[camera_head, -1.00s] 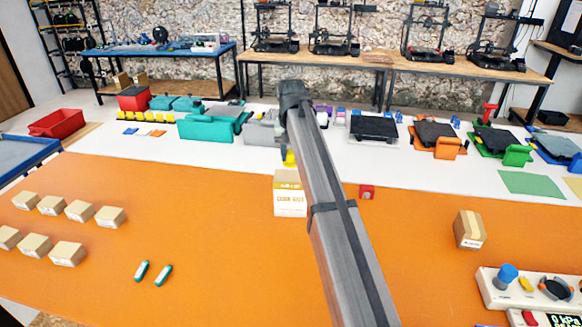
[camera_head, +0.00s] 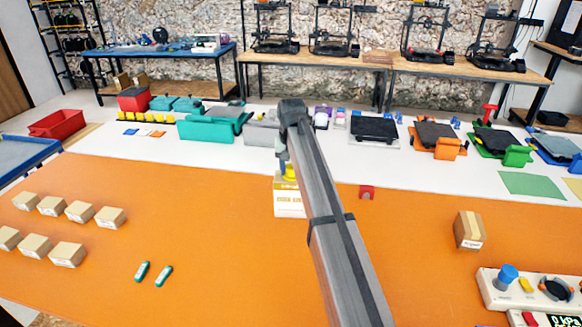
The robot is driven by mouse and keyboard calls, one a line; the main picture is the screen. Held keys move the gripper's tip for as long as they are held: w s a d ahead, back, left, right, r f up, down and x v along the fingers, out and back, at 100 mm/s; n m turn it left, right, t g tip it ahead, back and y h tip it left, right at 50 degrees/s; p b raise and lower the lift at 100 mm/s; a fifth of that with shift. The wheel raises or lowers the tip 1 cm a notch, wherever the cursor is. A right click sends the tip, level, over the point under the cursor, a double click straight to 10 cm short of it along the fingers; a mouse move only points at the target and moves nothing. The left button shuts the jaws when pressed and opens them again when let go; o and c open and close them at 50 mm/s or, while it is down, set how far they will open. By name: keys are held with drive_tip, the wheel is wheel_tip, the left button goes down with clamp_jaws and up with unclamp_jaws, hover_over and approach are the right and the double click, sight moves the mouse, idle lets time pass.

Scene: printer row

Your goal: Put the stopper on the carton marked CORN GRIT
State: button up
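The carton (camera_head: 289,204), cream with a yellowish printed label that seems to read CORN GRIT, stands upright on the orange mat near the middle. My gripper (camera_head: 284,158) is directly above it, pointing down and mostly hidden behind my arm. A yellow piece, which looks like the stopper (camera_head: 290,173), is at the gripper's lower end, at the carton's top edge. It moves with the gripper, so the gripper appears shut on it. I cannot tell whether the stopper touches the carton.
Several small brown boxes (camera_head: 67,254) stand at left, with two green-white capsules (camera_head: 163,276) nearby. A small red block (camera_head: 367,192) is right of the carton. Another brown box (camera_head: 469,230) and a control panel (camera_head: 530,292) are at right. Printer parts line the white strip behind.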

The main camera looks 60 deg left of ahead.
sight(291, 168)
drive_tip(key=shift+o, duration=1.3)
drive_tip(key=shift+r, duration=0.1)
wheel_tip(291, 168, up, 12)
drive_tip(key=d, duration=0.1)
drive_tip(key=shift+s, duration=0.4)
drive_tip(key=shift+w+d, duration=0.1)
drive_tip(key=shift+d, duration=0.05)
